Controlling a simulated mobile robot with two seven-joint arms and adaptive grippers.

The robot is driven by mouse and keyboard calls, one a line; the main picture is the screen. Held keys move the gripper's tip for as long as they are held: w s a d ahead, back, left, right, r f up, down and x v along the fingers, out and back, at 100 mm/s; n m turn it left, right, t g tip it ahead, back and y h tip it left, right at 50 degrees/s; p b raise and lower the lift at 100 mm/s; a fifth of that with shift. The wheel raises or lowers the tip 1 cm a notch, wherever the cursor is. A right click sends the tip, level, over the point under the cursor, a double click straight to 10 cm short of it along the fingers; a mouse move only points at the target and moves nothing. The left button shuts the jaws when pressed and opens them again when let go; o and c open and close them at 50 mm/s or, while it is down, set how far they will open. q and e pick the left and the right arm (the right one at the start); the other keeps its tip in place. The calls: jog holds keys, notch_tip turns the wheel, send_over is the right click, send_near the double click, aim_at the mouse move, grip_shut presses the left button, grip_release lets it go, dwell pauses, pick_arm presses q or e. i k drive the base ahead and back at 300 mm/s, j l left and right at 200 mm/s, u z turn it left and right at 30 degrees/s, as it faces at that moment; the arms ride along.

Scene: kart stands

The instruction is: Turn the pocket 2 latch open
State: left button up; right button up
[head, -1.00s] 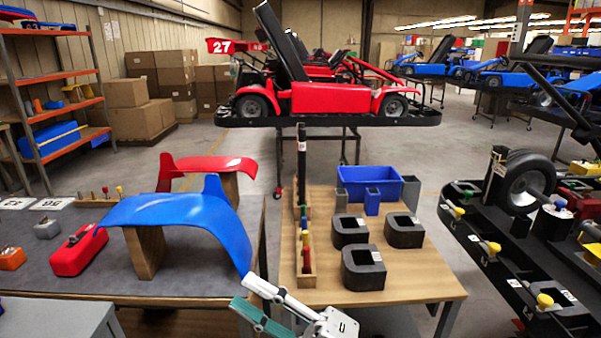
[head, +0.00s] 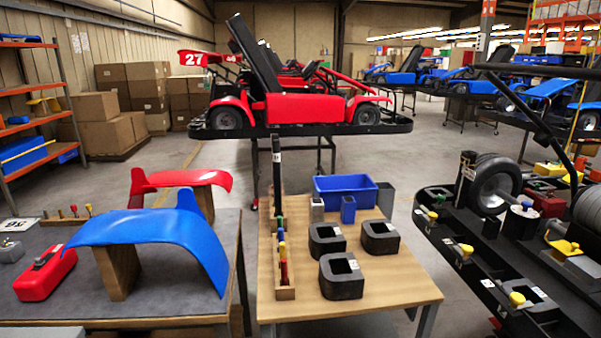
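A long black rack (head: 483,290) stands at the right. Several latches with yellow knobs sit along it: one near the far end (head: 433,215), one in the middle (head: 466,248), one near the front (head: 517,298) and one farther right (head: 563,245). Small white labels mark the rack's side, but they are too small to read, so I cannot tell which latch belongs to pocket 2. A black wheel (head: 493,187) stands upright on the rack. Neither of my grippers is in view.
A wooden table (head: 400,282) holds several black blocks (head: 341,275) and a blue bin (head: 345,189). Left is a grey-topped bench (head: 180,290) with a blue fender (head: 150,228) and red case (head: 45,273). A black bar (head: 530,105) overhangs the rack. Floor shows between table and rack.

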aim_at(518, 302)
jog(key=z, duration=1.55)
